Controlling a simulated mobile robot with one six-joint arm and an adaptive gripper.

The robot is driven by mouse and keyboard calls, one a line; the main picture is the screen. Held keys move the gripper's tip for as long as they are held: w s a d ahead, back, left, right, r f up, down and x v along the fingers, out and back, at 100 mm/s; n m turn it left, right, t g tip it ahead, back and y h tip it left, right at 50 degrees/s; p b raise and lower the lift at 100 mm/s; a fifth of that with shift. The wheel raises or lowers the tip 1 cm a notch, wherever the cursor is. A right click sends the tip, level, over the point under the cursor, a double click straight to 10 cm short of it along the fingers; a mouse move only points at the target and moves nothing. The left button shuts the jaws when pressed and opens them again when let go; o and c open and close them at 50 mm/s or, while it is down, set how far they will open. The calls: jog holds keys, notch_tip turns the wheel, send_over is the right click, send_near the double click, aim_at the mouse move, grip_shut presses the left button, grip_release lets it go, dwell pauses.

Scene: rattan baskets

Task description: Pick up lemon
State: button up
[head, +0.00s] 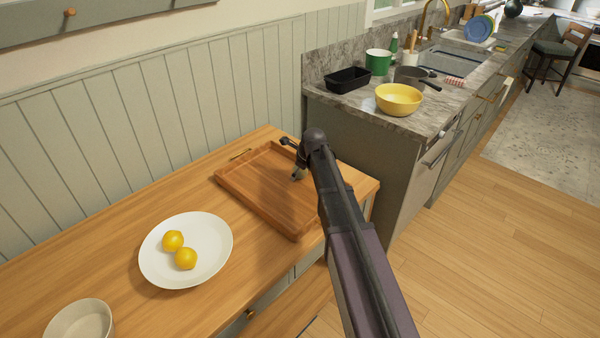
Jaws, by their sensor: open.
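Two yellow lemons lie on a white plate (212,228) on the wooden counter: an upper-left lemon (172,240) and a lower-right lemon (186,258). They sit close together near the plate's left-middle. My gripper (297,174) hangs over the wooden tray, to the right of and behind the plate, apart from the lemons. It is open and only partly seen, as my arm covers some of it. I see nothing between its fingers.
The wooden tray (249,203) has raised walls. A pale bowl (80,322) stands at the front left. On the stone counter are a yellow bowl (398,99), a black container (348,79) and a green pot (378,62). A panelled wall runs behind.

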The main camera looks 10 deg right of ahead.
jog(key=c, duration=1)
jog(key=shift+r, duration=0.1)
jog(key=shift+c, duration=0.2)
notch_tip(320, 180, up, 3)
jog(key=p, duration=0.3)
jog(key=s+d, duration=0.1)
jog(key=s, duration=0.4)
jog(key=s+d+r+p, duration=0.1)
jog(key=s+d, duration=0.1)
jog(key=s, duration=0.3)
jog(key=s+d+p, duration=0.1)
jog(key=s, duration=0.4)
jog(key=shift+s+d+r, duration=0.2)
jog(key=shift+d+r, duration=0.1)
jog(key=shift+r, duration=0.1)
jog(key=shift+r, duration=0.1)
jog(key=shift+r+p, duration=0.2)
jog(key=shift+p, duration=0.1)
